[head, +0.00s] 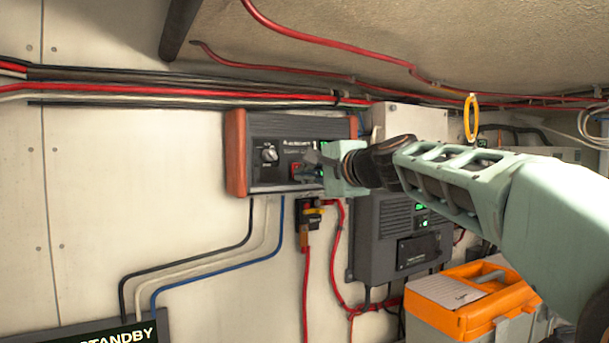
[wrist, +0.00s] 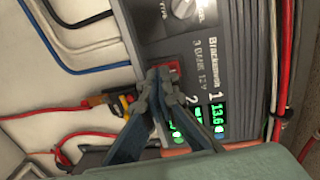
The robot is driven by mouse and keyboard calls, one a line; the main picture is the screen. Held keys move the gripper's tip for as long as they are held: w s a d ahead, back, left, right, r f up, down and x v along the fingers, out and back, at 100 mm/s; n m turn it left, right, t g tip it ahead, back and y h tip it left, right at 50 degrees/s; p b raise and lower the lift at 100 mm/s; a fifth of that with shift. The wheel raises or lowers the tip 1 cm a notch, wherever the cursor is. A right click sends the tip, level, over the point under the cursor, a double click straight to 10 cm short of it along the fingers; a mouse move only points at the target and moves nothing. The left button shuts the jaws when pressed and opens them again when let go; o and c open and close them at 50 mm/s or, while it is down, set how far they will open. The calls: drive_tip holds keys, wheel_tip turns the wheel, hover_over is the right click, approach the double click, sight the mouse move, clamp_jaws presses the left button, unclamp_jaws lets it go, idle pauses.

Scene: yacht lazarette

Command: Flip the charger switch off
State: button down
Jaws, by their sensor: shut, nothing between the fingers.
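My gripper (head: 311,158) is shut and empty in front of the panel. In the wrist view its fingertips (wrist: 159,74) overlap the red switch and hide part of it. I cannot tell whether they touch it, or which way it is set.
A yellow-and-black connector (head: 310,213) with red cables hangs below the charger. A grey unit (head: 390,235) is on the wall to the right, above an orange-lidded box (head: 470,318). Red and black cables run above.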

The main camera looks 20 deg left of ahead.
drive_tip(key=b, duration=0.2)
drive_tip(key=f+b, duration=0.1)
drive_tip(key=b, duration=0.1)
drive_tip(key=shift+w+a+t+y+b, duration=0.25)
drive_tip(key=shift+t+y+b, duration=0.05)
drive_tip(key=shift+y+b, duration=0.1)
drive_tip(key=shift+b, duration=0.35)
drive_tip(key=shift+r, duration=0.3)
drive_tip(key=shift+f, duration=0.15)
